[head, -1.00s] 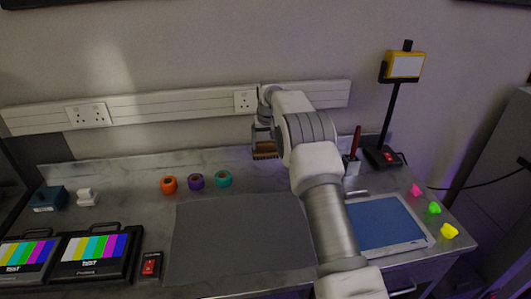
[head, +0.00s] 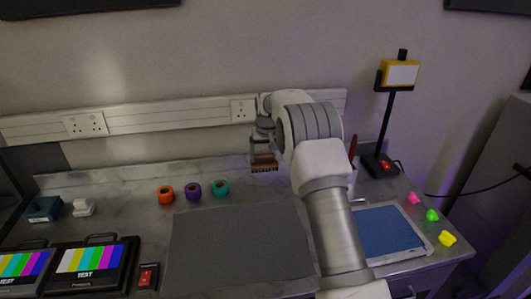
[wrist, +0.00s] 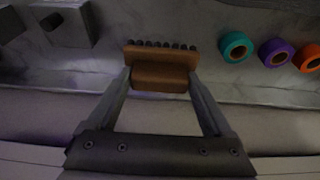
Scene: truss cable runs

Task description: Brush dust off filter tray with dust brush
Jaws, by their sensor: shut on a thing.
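My gripper (head: 264,150) is above the back of the worktop, near the wall. It is shut on the dust brush (head: 264,163), a brown wooden block with a row of dark bristles. In the wrist view both fingers clasp the brush (wrist: 160,68) at its sides, and the bristles point away from my gripper. The filter tray (head: 390,232), a blue panel in a pale frame, lies at the right of the worktop. My arm covers its left edge. The brush is apart from the tray, up and to its left. Dust on the tray cannot be made out.
A grey mat (head: 240,248) lies in the middle. Orange (head: 166,195), purple (head: 193,191) and teal (head: 219,189) tape rolls stand behind it. A lamp (head: 380,165) stands at the back right. Colored pieces (head: 432,215) lie right of the tray. Monitors (head: 95,262) stand at the left.

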